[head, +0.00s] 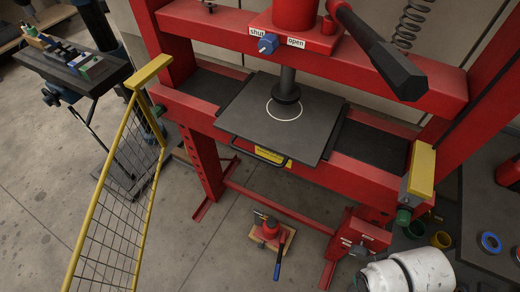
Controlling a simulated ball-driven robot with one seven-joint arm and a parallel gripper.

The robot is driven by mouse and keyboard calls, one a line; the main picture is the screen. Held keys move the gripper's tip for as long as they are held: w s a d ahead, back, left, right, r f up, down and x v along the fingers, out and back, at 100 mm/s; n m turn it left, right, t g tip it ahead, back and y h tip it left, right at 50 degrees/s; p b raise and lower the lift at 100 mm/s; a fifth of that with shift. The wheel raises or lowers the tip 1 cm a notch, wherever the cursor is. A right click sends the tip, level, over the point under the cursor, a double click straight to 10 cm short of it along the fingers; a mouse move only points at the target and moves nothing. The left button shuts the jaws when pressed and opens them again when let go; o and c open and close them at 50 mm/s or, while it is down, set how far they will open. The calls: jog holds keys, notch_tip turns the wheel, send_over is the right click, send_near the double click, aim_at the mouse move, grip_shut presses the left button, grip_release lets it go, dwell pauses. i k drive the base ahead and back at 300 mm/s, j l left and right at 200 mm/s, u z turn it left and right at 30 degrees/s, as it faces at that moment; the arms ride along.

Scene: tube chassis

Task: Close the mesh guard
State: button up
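The mesh guard (140,165) is a yellow tube frame with dark wire mesh at the left of the head view. It stands swung out from the left side of the red press (350,75), towards the camera, so the press front is uncovered. Its lower end runs out of the picture. A yellow bar (150,71) is at its top near the left post. A yellow block (422,170) sits on the press's right side. My gripper is not in view; a white part at the bottom right appears to be my arm.
The press has a dark plate (250,128) under its ram. A red jack (268,230) with a blue-tipped handle is on the floor below. A tool bench (75,65) stands behind the guard at left. A dark table (488,225) is at right. Open floor lies between guard and press.

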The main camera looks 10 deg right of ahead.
aim_at(67, 284)
jog(key=k+j+u, duration=0.1)
jog(key=j, duration=0.75)
jog(key=k+j+u, duration=0.15)
jog(key=j, duration=0.75)
jog(key=k+u, duration=0.4)
jog(key=u, duration=0.4)
